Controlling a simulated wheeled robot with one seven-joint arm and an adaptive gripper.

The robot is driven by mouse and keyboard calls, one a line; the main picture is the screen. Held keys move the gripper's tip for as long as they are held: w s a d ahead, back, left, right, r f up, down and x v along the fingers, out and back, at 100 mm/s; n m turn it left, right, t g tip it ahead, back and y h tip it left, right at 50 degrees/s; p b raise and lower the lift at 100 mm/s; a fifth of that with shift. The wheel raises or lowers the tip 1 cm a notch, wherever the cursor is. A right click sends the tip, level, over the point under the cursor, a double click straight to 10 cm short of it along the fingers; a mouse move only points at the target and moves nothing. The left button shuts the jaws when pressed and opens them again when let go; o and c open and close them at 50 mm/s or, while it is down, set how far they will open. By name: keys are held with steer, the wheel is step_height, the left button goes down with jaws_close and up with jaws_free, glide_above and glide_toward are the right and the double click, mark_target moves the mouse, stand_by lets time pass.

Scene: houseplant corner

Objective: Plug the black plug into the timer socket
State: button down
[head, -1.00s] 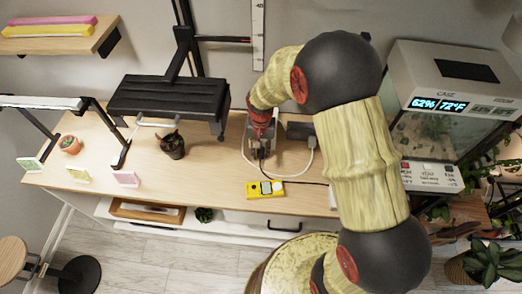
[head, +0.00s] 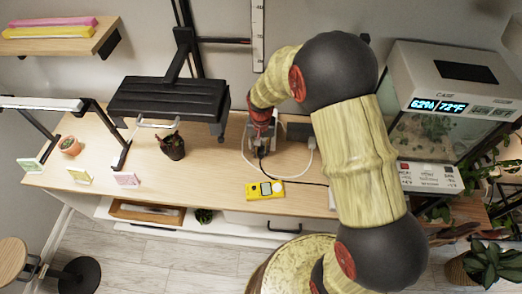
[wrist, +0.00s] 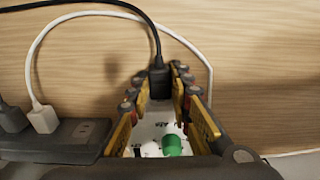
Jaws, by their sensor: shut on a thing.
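My gripper (wrist: 160,80) is shut on the black plug (wrist: 157,84), with a yellow-padded finger on each side of it. A black cord runs from the plug up and to the left in the wrist view. The white timer face (wrist: 152,132), with a green knob, shows between the fingers, just below the plug. The socket is hidden, and I cannot tell whether the prongs are in it. In the head view my gripper (head: 261,128) points down at the back of the desk, and it mostly covers the plug and timer.
A dark power strip (wrist: 62,142) with a black and a white plug in it lies to the left in the wrist view. A white cord loops behind my gripper. A yellow meter (head: 265,190) lies at the desk's front. A potted plant (head: 171,146) stands to the left.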

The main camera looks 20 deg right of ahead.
steer(key=shift+w+d, duration=0.1)
steer(key=shift+w, duration=0.1)
steer(key=c, duration=1.7)
jaws_free()
steer(key=shift+o, duration=0.8)
steer(key=shift+r, duration=0.15)
step_height(320, 180, up, 12)
